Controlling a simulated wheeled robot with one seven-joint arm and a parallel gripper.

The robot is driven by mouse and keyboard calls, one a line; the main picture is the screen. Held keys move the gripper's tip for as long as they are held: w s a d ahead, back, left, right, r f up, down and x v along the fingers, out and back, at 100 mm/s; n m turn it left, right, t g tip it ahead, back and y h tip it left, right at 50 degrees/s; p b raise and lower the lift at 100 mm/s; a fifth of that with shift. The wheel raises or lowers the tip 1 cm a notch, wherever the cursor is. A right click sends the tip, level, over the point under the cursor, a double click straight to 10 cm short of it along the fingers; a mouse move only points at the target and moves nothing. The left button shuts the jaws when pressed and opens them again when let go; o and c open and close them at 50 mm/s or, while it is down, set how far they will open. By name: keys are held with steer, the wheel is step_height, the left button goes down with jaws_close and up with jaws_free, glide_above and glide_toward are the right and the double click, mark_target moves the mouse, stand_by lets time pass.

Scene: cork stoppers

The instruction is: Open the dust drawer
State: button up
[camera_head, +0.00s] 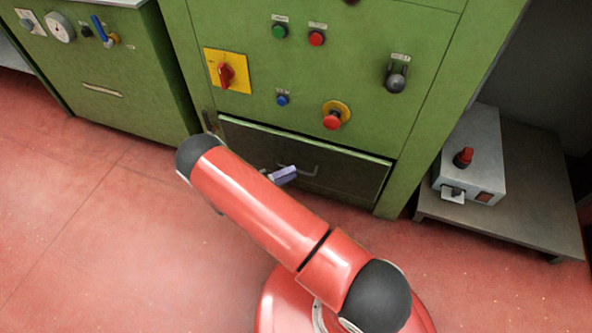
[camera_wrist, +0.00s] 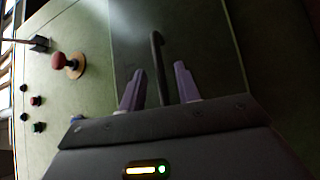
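The dust drawer (camera_head: 345,178) is a dark green panel low in the green cabinet, with a pale edge along its top; I cannot tell if it is fully closed. Its dark bar handle (camera_head: 312,172) is partly hidden by my gripper (camera_head: 284,176). In the wrist view, my gripper (camera_wrist: 160,84) is open with two purple fingers. The handle (camera_wrist: 157,52) reaches into the gap between the fingers, with space visible on both sides. The drawer front (camera_wrist: 200,30) fills the area behind it.
Above the drawer are a red mushroom button (camera_head: 332,121), a red rotary switch (camera_head: 226,75) and a dark knob (camera_head: 396,80). A grey box (camera_head: 478,160) stands on a low table at the right. Red floor at the left is clear.

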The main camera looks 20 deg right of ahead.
steer(key=shift+x, duration=1.55)
jaws_close()
